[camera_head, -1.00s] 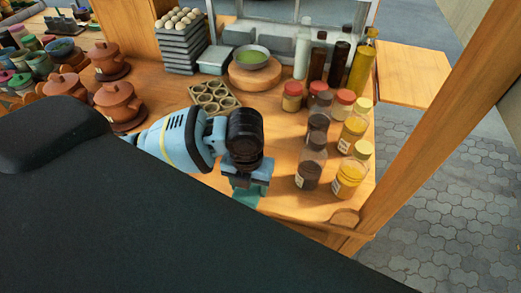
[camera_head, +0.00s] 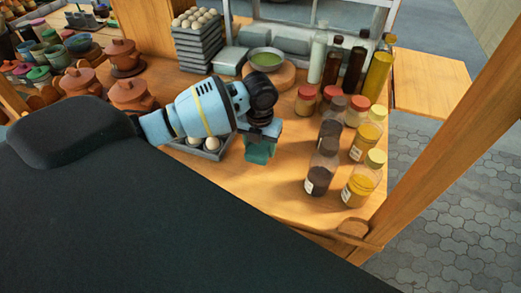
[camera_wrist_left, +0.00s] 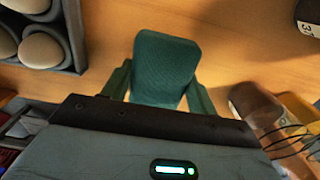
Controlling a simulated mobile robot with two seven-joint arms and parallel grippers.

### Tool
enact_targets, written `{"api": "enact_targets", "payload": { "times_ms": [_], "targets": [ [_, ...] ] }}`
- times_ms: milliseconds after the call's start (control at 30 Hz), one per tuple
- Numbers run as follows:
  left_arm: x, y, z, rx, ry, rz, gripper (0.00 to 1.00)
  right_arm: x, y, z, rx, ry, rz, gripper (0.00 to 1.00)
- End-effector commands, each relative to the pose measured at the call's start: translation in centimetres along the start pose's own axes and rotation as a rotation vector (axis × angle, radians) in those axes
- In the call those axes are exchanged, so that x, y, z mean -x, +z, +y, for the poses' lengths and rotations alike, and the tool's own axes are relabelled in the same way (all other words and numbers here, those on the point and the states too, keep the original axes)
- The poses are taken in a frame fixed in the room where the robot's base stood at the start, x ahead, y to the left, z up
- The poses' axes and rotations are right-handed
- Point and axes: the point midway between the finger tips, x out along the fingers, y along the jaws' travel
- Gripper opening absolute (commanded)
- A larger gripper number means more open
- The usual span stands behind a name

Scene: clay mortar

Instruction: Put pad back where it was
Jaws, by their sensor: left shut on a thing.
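The pad is a teal-green block with rounded corners and a textured face, seen in the left wrist view (camera_wrist_left: 165,70). My left gripper (camera_wrist_left: 160,85) is shut on it, with one teal finger on each side. In the head view my left gripper (camera_head: 260,137) points down over the right part of the wooden table, with the teal pad (camera_head: 261,153) below it. I cannot tell whether the pad touches the table. My right gripper is not in view.
A grey egg tray (camera_head: 211,151) is close left of the gripper. Several spice jars (camera_head: 322,170) and tall bottles (camera_head: 376,76) stand to the right. A green bowl (camera_head: 266,60) on a round board is behind. Table is bare in front of the gripper.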

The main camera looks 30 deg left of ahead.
Motion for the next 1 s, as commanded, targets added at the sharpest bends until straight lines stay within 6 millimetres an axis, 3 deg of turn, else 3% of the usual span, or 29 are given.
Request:
{"api": "enact_targets", "payload": {
  "times_ms": [300, 533, 1000],
  "targets": [
    [-0.1, 1.2, 0.4, 0.003, -0.001, 0.0, 0.37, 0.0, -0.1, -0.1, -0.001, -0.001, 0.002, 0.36],
    [-3.2, 1.1, 0.4, 0.001, 0.0, 0.0, 0.37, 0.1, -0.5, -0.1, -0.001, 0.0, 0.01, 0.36],
    [-4.0, 1.1, 0.4, -0.001, 0.001, 0.0, 0.37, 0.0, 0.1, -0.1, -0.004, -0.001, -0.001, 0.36]
  ]
}}
